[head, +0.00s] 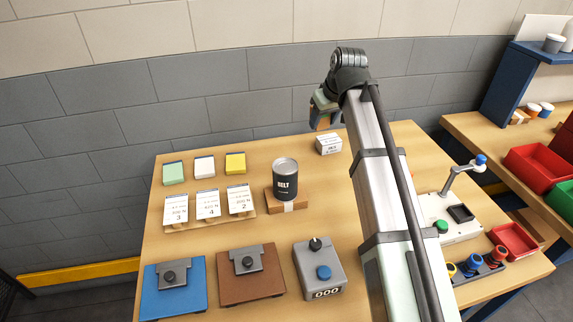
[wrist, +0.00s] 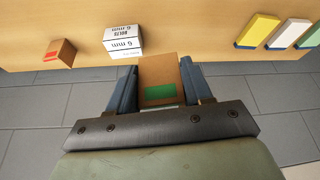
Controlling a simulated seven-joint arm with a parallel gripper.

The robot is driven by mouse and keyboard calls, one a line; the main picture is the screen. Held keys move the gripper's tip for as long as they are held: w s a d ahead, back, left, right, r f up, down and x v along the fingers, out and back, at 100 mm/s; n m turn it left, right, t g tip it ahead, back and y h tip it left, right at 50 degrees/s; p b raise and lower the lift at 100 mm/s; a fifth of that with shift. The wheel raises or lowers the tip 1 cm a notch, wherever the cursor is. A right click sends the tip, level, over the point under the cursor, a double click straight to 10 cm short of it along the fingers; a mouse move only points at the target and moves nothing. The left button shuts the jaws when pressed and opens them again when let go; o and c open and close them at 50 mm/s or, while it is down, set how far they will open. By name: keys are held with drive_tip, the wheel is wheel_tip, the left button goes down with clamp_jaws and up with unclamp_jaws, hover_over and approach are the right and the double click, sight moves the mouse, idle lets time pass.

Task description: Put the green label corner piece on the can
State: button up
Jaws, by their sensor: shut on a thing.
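My gripper (head: 322,118) is shut on a brown corner piece with a green label. In the wrist view the piece (wrist: 158,72) sits between the two blue fingers of the gripper (wrist: 157,88), its green label facing the camera. The head view shows only a bit of brown at the fingers. The black can (head: 286,180), marked BELT, stands upright on a small brown box (head: 288,203) near the middle of the table. The gripper is up and to the right of the can in the picture, apart from it. The can is not in the wrist view.
A white bolt box (head: 328,145) stands near the back edge; the wrist view shows it beside a brown piece with a red label (wrist: 60,52). Green, white and yellow pads (head: 204,166) and numbered cards (head: 207,205) lie left of the can. A grey counter device (head: 320,268) stands in front.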

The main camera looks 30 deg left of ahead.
drive_tip(key=s+a+r+n, duration=0.1)
drive_tip(key=s+a+r, duration=0.45)
drive_tip(key=s, duration=0.25)
wheel_tip(320, 180, up, 2)
drive_tip(key=m, duration=0.3)
hover_over(285, 166)
drive_tip(key=s+d, duration=0.1)
drive_tip(key=shift+t, duration=0.3)
drive_tip(key=shift+s+d+f, duration=0.1)
drive_tip(key=shift+d+f, duration=0.05)
drive_tip(key=shift+f, duration=4.5)
drive_tip(key=shift+f, duration=0.1)
drive_tip(key=o, duration=1)
drive_tip(key=v, duration=1.2)
drive_tip(key=shift+a+r, duration=0.25)
drive_tip(key=shift+a, duration=0.05)
